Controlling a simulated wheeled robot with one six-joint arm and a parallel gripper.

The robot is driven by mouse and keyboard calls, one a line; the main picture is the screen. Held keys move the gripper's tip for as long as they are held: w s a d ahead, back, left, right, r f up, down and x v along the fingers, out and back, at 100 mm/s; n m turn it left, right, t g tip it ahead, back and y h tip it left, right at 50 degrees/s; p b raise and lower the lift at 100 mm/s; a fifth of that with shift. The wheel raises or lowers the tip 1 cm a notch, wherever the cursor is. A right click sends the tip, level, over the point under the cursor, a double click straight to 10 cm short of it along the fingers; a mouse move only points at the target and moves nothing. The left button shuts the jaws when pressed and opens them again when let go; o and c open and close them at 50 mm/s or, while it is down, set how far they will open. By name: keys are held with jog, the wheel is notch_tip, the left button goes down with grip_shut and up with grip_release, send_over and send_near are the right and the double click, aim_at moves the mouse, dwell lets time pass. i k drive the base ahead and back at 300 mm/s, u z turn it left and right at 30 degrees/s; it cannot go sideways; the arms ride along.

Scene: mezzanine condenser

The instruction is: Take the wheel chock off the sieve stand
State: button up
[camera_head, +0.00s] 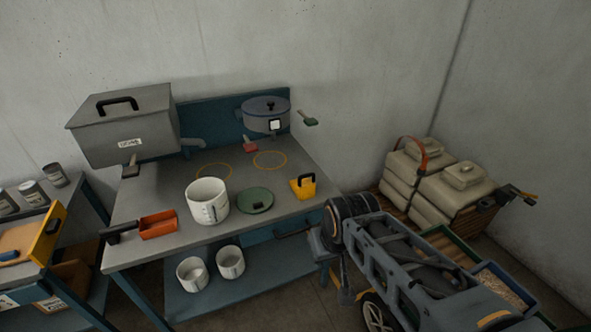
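A yellow block with a black handle (303,187) stands near the right edge of the grey-topped table. It looks like the wheel chock, but I cannot be sure. A larger yellow piece with a black grip (47,236) stands on the bench at far left. I cannot tell for certain which support is the sieve stand. My grey arm reaches in from the lower right, its dark rounded joint beside the table's right front corner. The end of my gripper (341,282) seems to point down there, apart from the yellow block. Its fingers are not clear.
The table (140,187) carries a grey lidded box (124,130), a lidded pot (266,117), a white pot (207,203), a green lid (255,200) and an orange scoop (159,224). White pots sit below.

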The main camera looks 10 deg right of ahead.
aim_at(304, 187)
jog(key=i, duration=0.9)
jog(key=u, duration=0.55)
